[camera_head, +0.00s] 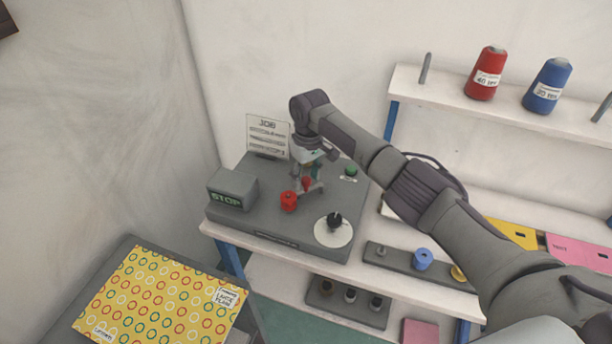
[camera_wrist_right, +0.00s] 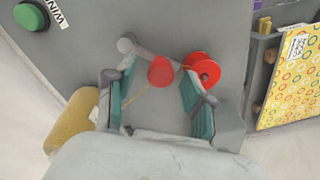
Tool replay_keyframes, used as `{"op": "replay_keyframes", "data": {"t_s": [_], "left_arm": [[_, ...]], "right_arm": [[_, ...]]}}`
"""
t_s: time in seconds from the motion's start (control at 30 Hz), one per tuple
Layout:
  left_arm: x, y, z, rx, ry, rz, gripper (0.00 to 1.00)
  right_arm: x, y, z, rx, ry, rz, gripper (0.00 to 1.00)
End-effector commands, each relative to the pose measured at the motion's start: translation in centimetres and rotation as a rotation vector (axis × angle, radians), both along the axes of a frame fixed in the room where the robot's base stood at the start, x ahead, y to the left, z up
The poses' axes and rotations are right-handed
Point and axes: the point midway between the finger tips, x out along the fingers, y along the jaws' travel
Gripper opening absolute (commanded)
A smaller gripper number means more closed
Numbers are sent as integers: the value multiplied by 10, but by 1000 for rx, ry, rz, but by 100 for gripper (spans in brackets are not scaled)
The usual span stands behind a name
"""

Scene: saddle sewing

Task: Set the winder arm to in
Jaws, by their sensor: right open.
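The winder stands on a grey base plate (camera_head: 275,240) on the bench. Its arm (camera_wrist_right: 145,52) shows in the right wrist view as a short grey lever with a rounded pivot end and a red knob (camera_wrist_right: 160,71). A red bobbin (camera_wrist_right: 202,69) sits just to the right of the knob; it also shows in the head view (camera_head: 289,202). My right gripper (camera_wrist_right: 157,82) is open, with its teal-padded fingers on either side of the red knob. I cannot tell whether either finger touches it. In the head view my right gripper (camera_head: 308,180) reaches down over the winder. My left gripper is out of view.
A box reading STOP (camera_head: 232,190) is left of the bobbin, and a job card (camera_head: 267,137) stands behind. A green button (camera_head: 350,171) and a black-knobbed white dial (camera_head: 331,236) are to the right. Red (camera_head: 486,73) and blue (camera_head: 547,86) thread cones stand on the shelf.

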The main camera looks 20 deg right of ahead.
Motion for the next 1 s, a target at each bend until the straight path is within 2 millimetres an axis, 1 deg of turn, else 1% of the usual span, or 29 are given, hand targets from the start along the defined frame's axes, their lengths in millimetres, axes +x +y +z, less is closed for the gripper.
{"op": "replay_keyframes", "data": {"t_s": [0.07, 0.17, 0.27, 0.5, 0.6, 0.7, 0.83, 1.0], "left_arm": [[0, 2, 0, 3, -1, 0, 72], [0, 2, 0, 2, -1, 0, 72], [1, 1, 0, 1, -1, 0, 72], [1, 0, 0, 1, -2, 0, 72], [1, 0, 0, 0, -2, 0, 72], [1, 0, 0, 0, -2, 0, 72], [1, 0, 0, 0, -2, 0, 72], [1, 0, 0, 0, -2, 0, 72]], "right_arm": [[0, 0, 2, 0, 0, 0, 53], [1, -1, 11, 1, -2, 1, 53], [1, -2, 28, 0, -3, 1, 53], [2, -3, 80, 1, -4, 1, 53], [3, -4, 97, 0, -3, 0, 53], [3, -5, 110, -1, -1, 0, 53], [3, -5, 118, -1, -1, 0, 53], [3, -5, 120, 0, 0, 0, 53]]}}
